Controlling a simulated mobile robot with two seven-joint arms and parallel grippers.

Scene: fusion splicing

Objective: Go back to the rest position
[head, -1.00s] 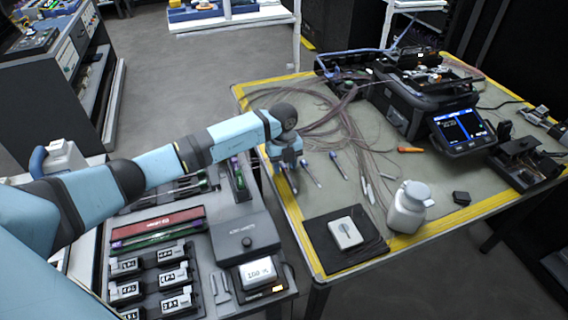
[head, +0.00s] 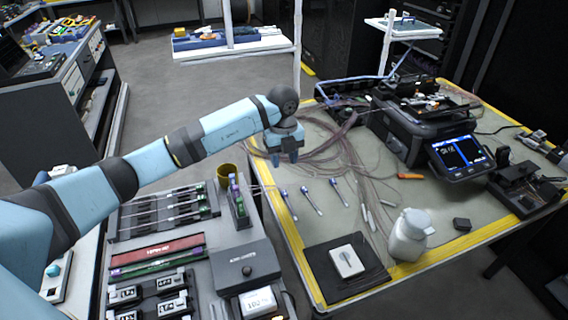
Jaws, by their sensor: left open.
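My left arm reaches in from the left in the head view, and my left gripper (head: 285,160) points down over the near left part of the work table. Its jaws are open, and I see nothing between them. It hangs above the table's left edge, apart from the slim blue-capped tools (head: 312,200) lying to its lower right. The splicer (head: 425,125) with its lit screen (head: 457,150) stands at the back right of the table. My right gripper is not in view.
A white bottle (head: 408,238) and a dark mat (head: 322,262) with a white block (head: 347,262) are at the front. Loose fibres (head: 350,150) spread across the table.

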